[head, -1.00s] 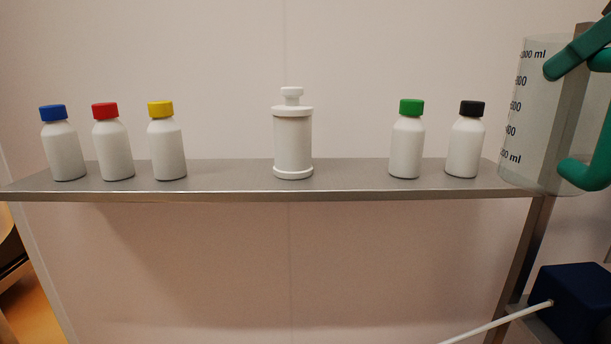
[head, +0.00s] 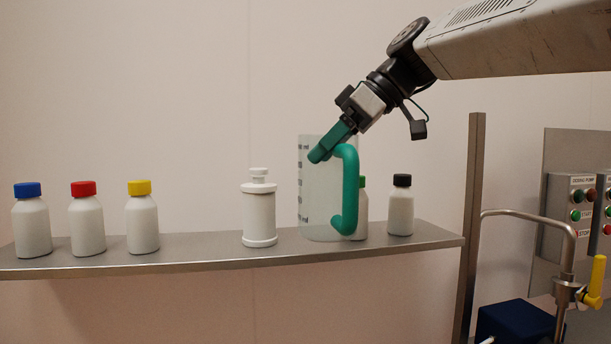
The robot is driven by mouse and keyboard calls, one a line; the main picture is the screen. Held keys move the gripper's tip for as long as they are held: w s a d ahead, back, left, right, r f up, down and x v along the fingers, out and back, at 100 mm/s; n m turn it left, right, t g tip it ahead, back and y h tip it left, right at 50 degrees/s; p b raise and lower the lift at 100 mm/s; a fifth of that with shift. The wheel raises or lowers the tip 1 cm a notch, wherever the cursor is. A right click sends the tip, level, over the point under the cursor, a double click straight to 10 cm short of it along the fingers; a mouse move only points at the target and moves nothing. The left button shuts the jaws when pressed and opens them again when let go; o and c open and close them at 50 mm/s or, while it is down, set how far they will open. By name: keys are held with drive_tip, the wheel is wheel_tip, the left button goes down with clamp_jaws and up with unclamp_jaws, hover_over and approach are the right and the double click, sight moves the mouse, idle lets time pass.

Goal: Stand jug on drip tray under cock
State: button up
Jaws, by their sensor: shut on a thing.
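A clear measuring jug (head: 318,200) with a green handle and dark markings hangs upright in front of the shelf in the head view. My gripper (head: 333,143), with green fingers, is shut on the jug near its rim at the top of the handle. The cock, with a yellow lever (head: 597,281) on a steel pipe (head: 575,249), is at the lower right, well to the right of the jug. The drip tray is not visible in this view.
A steel shelf (head: 180,258) bears several white bottles with coloured caps and a white lidded canister (head: 259,210). The jug partly hides the green-capped bottle (head: 362,210). A post (head: 473,200), a dark blue box (head: 515,322) and a button panel (head: 572,205) stand at the right.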

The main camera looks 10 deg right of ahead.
drive_tip(key=w+f, duration=0.4)
drive_tip(key=w, duration=0.5)
drive_tip(key=shift+f, duration=0.2)
drive_tip(key=o, duration=1.2)
drive_tip(key=shift+f, duration=0.1)
drive_tip(key=v, duration=1.2)
drive_tip(key=shift+w, duration=0.1)
